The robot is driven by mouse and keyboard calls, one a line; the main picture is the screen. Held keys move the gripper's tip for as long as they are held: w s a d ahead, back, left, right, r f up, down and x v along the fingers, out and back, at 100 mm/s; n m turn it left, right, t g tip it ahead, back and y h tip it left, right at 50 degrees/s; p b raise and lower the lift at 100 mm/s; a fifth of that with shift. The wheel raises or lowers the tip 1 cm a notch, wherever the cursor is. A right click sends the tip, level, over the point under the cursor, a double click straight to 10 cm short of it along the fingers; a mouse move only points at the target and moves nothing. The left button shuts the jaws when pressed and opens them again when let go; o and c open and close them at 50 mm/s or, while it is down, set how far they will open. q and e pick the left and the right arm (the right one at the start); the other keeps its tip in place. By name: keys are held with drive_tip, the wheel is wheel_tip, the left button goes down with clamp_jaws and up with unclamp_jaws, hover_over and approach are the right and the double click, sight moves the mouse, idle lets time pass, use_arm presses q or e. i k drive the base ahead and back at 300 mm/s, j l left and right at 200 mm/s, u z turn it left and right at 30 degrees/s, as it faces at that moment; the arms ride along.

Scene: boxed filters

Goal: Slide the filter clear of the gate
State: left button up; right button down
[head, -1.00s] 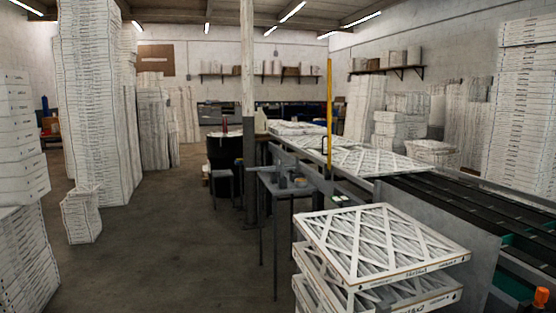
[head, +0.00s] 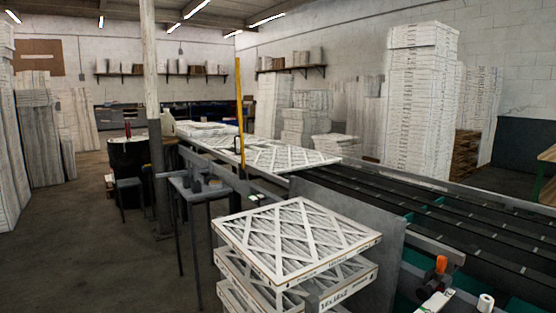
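Flat white filters with lattice faces lie on the conveyor line beyond the dark belts. The nearest filter (head: 290,155) lies flat at the belts' far end, and another filter (head: 205,129) lies farther back. A yellow upright post (head: 239,105) stands at the line's left edge beside them; I cannot tell whether it is part of the gate. A stack of filters stands in front of me, its top filter (head: 297,238) lying flat with its lattice face up. Neither of my grippers is in view.
The dark conveyor belts (head: 420,205) run from the right toward the middle, with a grey side panel (head: 345,235) beside the stack. A small grey table (head: 200,188) stands left of the line. Tall filter stacks (head: 418,100) stand behind. Open floor (head: 90,240) lies to the left.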

sight(279, 160)
drive_tip(key=i+j+u, duration=0.65)
drive_tip(key=i+u, duration=0.35)
drive_tip(key=i, duration=0.15)
drive_tip(key=i+j+z, duration=0.1)
drive_tip(key=i, duration=0.35)
drive_tip(key=i+j+z, duration=0.1)
drive_tip(key=i, duration=0.35)
drive_tip(key=i+j, duration=0.3)
drive_tip(key=i, duration=0.15)
drive_tip(key=i+j+z, duration=0.15)
drive_tip(key=i, duration=0.3)
